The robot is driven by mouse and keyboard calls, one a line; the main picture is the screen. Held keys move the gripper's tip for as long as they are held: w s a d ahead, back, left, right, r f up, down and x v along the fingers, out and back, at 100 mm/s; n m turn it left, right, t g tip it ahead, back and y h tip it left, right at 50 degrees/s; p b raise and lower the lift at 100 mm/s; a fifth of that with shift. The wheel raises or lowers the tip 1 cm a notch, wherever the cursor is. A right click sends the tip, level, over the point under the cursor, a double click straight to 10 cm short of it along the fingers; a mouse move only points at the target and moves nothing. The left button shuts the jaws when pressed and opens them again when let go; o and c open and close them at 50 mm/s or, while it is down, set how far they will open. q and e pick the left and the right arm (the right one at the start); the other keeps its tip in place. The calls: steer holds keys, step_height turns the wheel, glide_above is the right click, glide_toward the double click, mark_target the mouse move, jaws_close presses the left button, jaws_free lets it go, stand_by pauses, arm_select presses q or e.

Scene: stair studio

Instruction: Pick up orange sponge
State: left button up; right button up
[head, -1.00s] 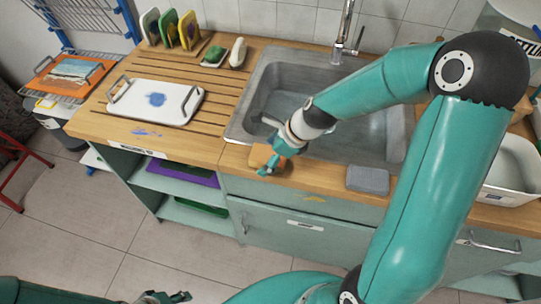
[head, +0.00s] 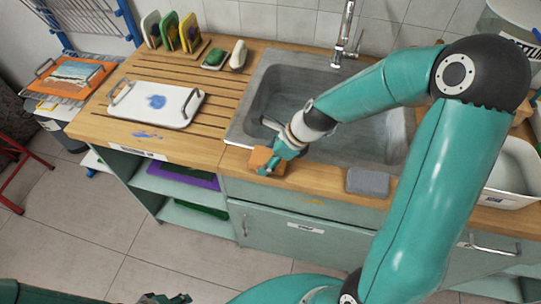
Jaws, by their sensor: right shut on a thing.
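The orange sponge (head: 259,157) is on or just above the front edge of the wooden counter, left of the sink's front corner, in the head view. My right gripper (head: 267,168) is shut on it and hides part of it. I cannot tell whether the sponge touches the wood. My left gripper (head: 166,298) shows only in part at the bottom edge, far from the sponge, and its jaws are unclear.
A metal sink (head: 290,95) with a tap (head: 340,45) lies behind my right gripper. A grey sponge-like block (head: 367,181) lies on the counter to the right. A white tray (head: 155,103) with a blue stain stands to the left. A white basin (head: 512,180) is at far right.

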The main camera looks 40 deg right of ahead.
mark_target(268, 156)
step_height(268, 156, up, 7)
steer(key=shift+w+r+p, duration=0.1)
steer(key=shift+r+p, duration=0.1)
steer(key=shift+p, duration=1)
step_height(268, 156, up, 13)
steer(key=shift+p, duration=0.45)
